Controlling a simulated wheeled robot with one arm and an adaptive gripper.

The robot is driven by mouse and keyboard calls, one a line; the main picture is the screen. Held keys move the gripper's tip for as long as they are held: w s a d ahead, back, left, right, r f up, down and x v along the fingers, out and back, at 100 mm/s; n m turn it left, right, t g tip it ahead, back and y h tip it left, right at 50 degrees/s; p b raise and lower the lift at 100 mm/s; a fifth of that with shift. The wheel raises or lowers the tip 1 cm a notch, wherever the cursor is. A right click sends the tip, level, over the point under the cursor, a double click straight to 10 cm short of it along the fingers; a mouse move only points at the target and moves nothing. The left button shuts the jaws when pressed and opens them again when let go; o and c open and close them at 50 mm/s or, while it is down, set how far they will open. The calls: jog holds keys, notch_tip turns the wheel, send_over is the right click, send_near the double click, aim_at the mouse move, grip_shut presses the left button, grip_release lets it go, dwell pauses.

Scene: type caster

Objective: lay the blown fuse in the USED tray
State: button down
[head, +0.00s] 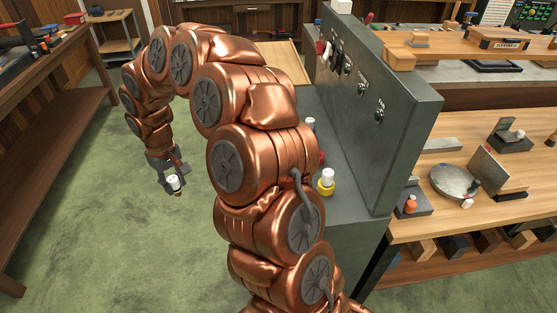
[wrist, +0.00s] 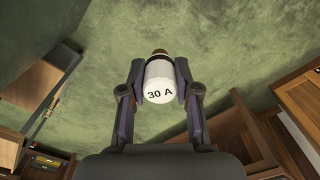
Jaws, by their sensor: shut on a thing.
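My gripper (head: 170,172) is shut on a white cylindrical fuse (head: 174,184), out over the green floor to the left of the grey machine. In the wrist view the fuse (wrist: 158,84) sits between both fingers (wrist: 159,78), its white end marked "30 A" towards the camera and a brass-coloured tip at the far end. I cannot tell from its look whether it is blown. I cannot make out a tray marked USED in either view.
The grey machine (head: 405,105) has a ledge with a white-topped piece in a yellow ring (head: 327,183). A wooden bench (head: 470,190) with tools stands at right, another bench (head: 45,95) at left. Open green floor (head: 90,220) lies between. A small shelf stand (head: 118,40) is behind.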

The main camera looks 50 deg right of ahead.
jog(key=s+d+r+n+b, duration=0.2)
jog(key=s+d+r+n, duration=0.1)
jog(key=s+d, duration=0.4)
jog(key=s+d+r+n+b, duration=0.25)
jog(key=s+d, duration=0.25)
jog(key=s, duration=0.4)
jog(key=shift+n, duration=0.45)
jog(key=d+p, duration=0.1)
jog(key=d, duration=0.4)
jog(key=d+f+p, duration=0.1)
jog(key=d+p, duration=0.1)
jog(key=d, duration=0.3)
jog(key=d+p, duration=0.2)
jog(key=d, duration=0.3)
jog(key=shift+s+d+f, duration=0.25)
jog(key=shift+d+f, duration=0.15)
jog(key=shift+f+p, duration=1)
jog(key=shift+f, duration=0.8)
jog(key=shift+f, duration=0.2)
jog(key=c, duration=0.8)
grip_release()
jog(key=shift+c, duration=0.2)
jog(key=shift+r, duration=0.15)
